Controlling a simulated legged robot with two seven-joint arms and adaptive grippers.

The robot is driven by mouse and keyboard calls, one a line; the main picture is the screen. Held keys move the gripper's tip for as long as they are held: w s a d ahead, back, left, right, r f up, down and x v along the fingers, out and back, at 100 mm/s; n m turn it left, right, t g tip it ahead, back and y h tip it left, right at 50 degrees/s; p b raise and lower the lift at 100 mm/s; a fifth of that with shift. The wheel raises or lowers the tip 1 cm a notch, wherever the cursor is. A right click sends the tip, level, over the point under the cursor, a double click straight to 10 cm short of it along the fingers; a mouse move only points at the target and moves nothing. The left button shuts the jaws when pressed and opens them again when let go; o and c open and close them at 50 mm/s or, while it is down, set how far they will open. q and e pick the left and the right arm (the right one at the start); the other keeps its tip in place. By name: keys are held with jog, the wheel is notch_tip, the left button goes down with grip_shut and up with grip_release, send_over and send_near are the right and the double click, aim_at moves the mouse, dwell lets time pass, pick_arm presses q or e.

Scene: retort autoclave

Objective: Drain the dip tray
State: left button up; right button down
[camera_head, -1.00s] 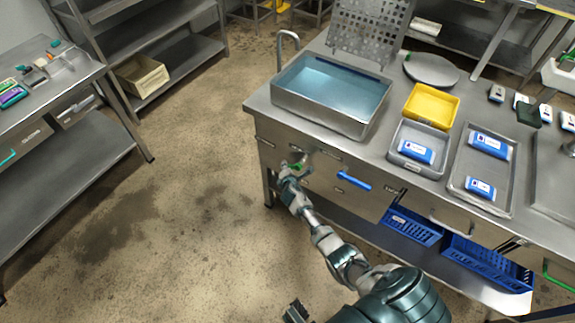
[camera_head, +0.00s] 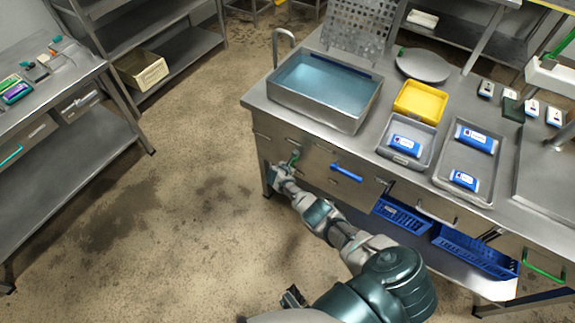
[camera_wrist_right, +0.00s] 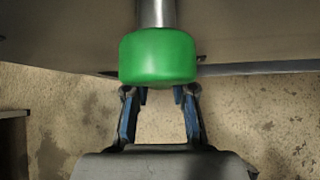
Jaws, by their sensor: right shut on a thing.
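The dip tray (camera_head: 325,88) is a deep steel basin at the left end of the steel table, with bluish water (camera_head: 318,83) in it. Below it, at the table's front left, is a green handle (camera_head: 294,157). My right gripper (camera_head: 283,173) reaches up to this handle from the front. In the right wrist view the handle's rounded green grip (camera_wrist_right: 158,57) sits on a steel stem, and my gripper's fingers (camera_wrist_right: 158,96) are at its lower end, partly hidden by it. The gripper is shut on the handle. My left gripper is not in view.
A blue handle (camera_head: 346,172) is on the table front, right of the green one. A yellow tray (camera_head: 420,101), grey trays with blue packs and a round steel lid (camera_head: 423,65) stand to the right. Blue baskets (camera_head: 473,252) are below. The floor to the left is clear.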

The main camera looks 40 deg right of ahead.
jog(key=shift+s+d+r+n+g+h, duration=0.2)
jog(key=shift+s+d+n+g+h, duration=0.1)
jog(key=shift+d+g, duration=0.3)
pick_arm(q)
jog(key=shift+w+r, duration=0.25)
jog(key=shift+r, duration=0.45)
pick_arm(e)
jog(key=shift+s, duration=0.15)
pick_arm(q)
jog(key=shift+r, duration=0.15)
pick_arm(e)
jog(key=shift+g, duration=0.3)
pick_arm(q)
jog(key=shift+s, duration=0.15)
pick_arm(e)
jog(key=c, duration=1.2)
grip_release()
jog(key=shift+o, duration=1.2)
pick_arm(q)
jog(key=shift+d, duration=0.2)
pick_arm(e)
jog(key=shift+f, duration=0.25)
